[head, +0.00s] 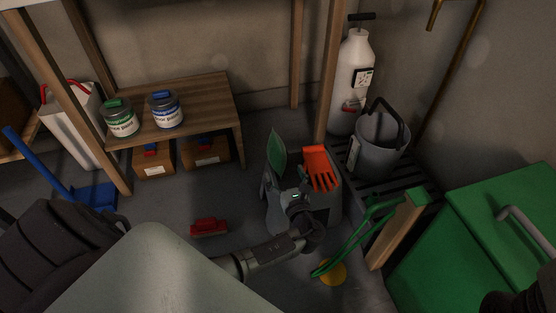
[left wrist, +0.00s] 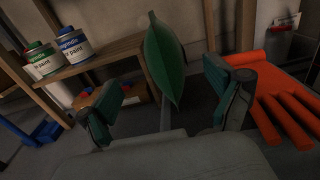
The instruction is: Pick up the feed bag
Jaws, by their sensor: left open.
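A green, pointed, pillow-like thing that looks like the feed bag (head: 277,154) stands upright at the left part of a grey caddy (head: 328,203) on the floor. An orange glove (head: 320,168) hangs over the caddy's right part. My left gripper (head: 293,196) is at the caddy, just below and right of the bag in the head view. In the left wrist view the feed bag (left wrist: 165,58) shows beyond and between the two spread fingers, untouched as far as I can see. The orange glove (left wrist: 283,98) is right of the right finger.
Paint cans (head: 166,109) stand on a wooden bench (head: 205,98) at the back left. A grey bucket (head: 378,150) and white sprayer (head: 352,82) are behind right. A green-handled tool (head: 362,228) and green chest (head: 470,240) stand right. A red brush (head: 208,226) lies on the floor.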

